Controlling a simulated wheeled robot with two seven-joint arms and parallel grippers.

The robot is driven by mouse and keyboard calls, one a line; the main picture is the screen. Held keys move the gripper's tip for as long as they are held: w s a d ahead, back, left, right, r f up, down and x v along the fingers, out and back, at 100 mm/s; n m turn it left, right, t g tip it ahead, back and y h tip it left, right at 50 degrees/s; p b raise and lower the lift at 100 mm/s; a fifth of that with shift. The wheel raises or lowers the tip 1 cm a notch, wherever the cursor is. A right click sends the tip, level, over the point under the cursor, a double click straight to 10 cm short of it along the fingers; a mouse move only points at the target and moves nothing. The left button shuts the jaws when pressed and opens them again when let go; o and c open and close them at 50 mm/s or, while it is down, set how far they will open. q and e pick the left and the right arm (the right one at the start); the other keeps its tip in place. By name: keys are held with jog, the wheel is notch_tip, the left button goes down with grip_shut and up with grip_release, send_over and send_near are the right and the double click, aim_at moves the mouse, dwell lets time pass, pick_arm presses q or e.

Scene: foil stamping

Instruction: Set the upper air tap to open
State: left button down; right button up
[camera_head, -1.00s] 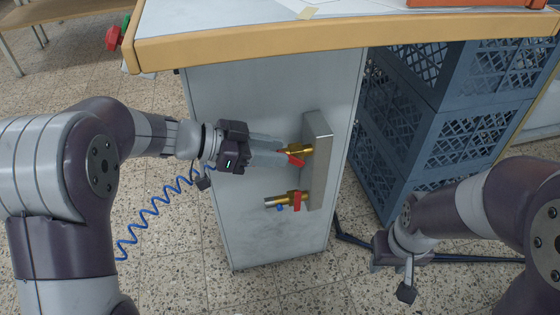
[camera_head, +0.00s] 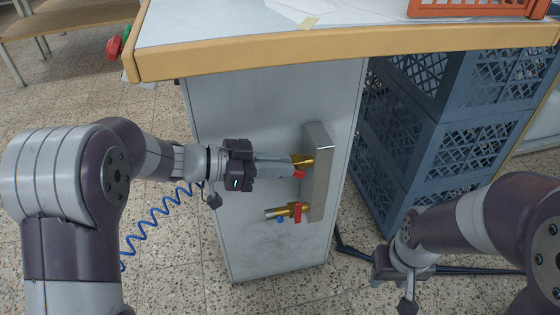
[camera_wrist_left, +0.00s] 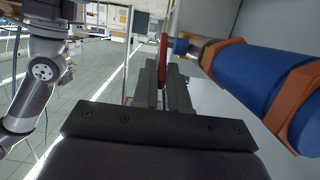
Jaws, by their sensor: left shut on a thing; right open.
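The upper air tap (camera_head: 305,160) is a brass valve on a grey plate on the cabinet side. Its red lever (camera_head: 299,174) shows at my left gripper's fingertips. My left gripper (camera_head: 291,168) comes in from the left and is shut on that lever. In the left wrist view the red lever (camera_wrist_left: 163,52) stands between the closed fingertips (camera_wrist_left: 162,75).
The grey plate (camera_head: 318,180) carries both taps on the cabinet (camera_head: 260,110). The worktop edge (camera_head: 300,58) overhangs above. Blue crates (camera_head: 450,140) stand to the right. A coiled blue hose (camera_head: 155,225) runs at the left. A large blue cylinder with orange rings (camera_wrist_left: 250,75) fills the wrist view's right.

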pick_arm(q)
jog(key=c, duration=1.2)
grip_release()
jog(key=shift+c, duration=0.2)
jog(key=p+v, duration=0.6)
jog(key=v, duration=0.6)
jog(key=shift+s+a, duration=0.15)
jog(key=shift+a, duration=0.2)
